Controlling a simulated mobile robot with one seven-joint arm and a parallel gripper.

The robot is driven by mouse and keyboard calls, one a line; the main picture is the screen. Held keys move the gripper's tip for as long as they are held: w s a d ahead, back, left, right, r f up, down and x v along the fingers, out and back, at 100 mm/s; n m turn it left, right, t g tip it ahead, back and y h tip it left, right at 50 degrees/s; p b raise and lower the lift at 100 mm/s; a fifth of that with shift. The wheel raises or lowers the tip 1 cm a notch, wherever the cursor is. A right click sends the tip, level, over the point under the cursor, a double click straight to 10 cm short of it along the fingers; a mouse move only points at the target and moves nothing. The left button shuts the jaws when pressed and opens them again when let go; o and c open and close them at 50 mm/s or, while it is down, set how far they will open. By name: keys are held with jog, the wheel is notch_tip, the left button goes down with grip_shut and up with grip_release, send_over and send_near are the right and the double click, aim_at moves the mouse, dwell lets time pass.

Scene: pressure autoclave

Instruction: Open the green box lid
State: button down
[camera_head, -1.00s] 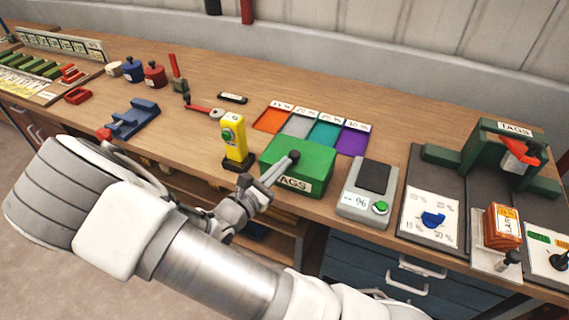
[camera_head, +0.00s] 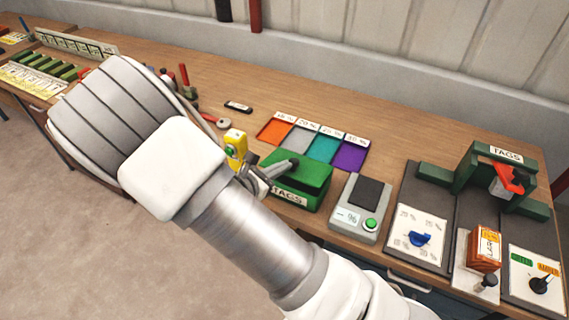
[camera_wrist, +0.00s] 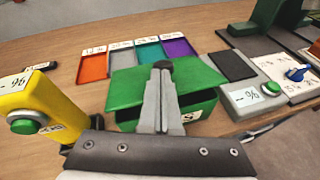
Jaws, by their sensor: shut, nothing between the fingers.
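The green box (camera_head: 310,199) with a TAGS label stands near the front edge of the workbench. Its green lid (camera_head: 312,172) seems tilted up a little, with a dark gap under its near edge. The lid (camera_wrist: 125,87) and the gap also show in the wrist view. A dark knob (camera_wrist: 187,68) sits on the lid, partly behind the fingertips. My gripper (camera_head: 288,165) is shut and empty, its fingers lying over the lid. In the wrist view the fingertips (camera_wrist: 160,68) reach the knob; I cannot tell whether they touch it.
A yellow device with a green button (camera_head: 234,148) stands close left of the box. A grey scale (camera_head: 358,210) stands to the right. Coloured trays (camera_head: 273,131) lie behind. A green TAGS press (camera_head: 500,165) stands at far right. My arm hides the bench front and left.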

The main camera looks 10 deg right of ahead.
jog(key=r+p, duration=0.1)
jog(key=w+d+r+g+y+p, duration=0.1)
jog(key=r+g+p, duration=0.1)
jog(key=shift+w+d+r+y, duration=0.15)
jog(key=shift+w+r+y, duration=0.1)
jog(key=shift+w+y, duration=0.15)
jog(key=w+d+r+g+y+p, duration=0.1)
jog(key=w+d+r, duration=0.2)
jog(key=w+d, duration=0.3)
jog(key=shift+w+r+n, duration=0.2)
jog(key=shift+w+n, duration=0.1)
jog(key=shift+w, duration=0.85)
jog(key=shift+s+a, duration=0.15)
